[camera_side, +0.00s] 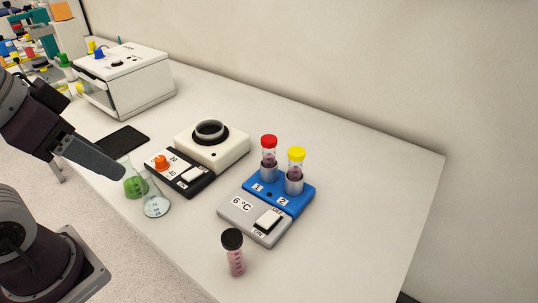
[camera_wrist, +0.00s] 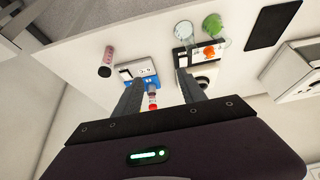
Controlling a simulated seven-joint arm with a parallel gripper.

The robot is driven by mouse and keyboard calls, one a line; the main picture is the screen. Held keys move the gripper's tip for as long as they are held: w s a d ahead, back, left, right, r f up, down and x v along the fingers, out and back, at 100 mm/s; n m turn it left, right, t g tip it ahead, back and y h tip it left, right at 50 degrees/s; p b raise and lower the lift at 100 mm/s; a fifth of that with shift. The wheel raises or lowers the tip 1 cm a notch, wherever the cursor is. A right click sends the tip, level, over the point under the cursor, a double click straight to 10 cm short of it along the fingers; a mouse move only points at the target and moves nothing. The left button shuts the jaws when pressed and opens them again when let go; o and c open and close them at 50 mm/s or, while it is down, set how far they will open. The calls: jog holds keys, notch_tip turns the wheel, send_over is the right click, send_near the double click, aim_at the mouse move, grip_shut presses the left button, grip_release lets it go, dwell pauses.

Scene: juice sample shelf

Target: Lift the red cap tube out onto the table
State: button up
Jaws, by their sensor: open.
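The red cap tube (camera_side: 268,158) stands upright in slot 1 of a blue holder (camera_side: 303,205) with a grey front marked 6 °C. The yellow cap tube (camera_side: 295,172) stands in slot 2 beside it. My gripper (camera_wrist: 159,82) is open and empty. In the side view it is at the left edge, well apart from the holder. In the wrist view the red cap (camera_wrist: 153,106) shows between the fingers, at a distance, near the left finger. The yellow cap is not visible there and is probably behind that finger.
A black-capped pink tube (camera_side: 234,256) stands on the table in front of the holder. A white device with a round opening (camera_side: 226,152), flasks (camera_side: 156,204), a black pad (camera_side: 122,142) and a white box machine (camera_side: 125,82) are to the left. The table's right side is clear.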

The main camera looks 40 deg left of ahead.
jog(key=w+a+r+m+t+y, duration=0.1)
jog(key=w+a+t, duration=0.1)
jog(key=w, duration=0.5)
jog(key=w+a+r+t+y, duration=0.1)
jog(key=w+a+r+t, duration=0.15)
jog(key=w, duration=0.45)
jog(key=w+a+m+t, duration=0.1)
jog(key=w+a, duration=0.1)
jog(key=w, duration=0.5)
jog(key=m+g+h, duration=0.4)
jog(key=m+h, duration=0.3)
jog(key=h, duration=0.2)
send_near(269, 145)
notch_tip(269, 145, down, 2)
jog(key=w, duration=0.2)
jog(key=x, duration=0.8)
jog(key=shift+w+f, duration=0.25)
jog(key=shift+f, duration=0.1)
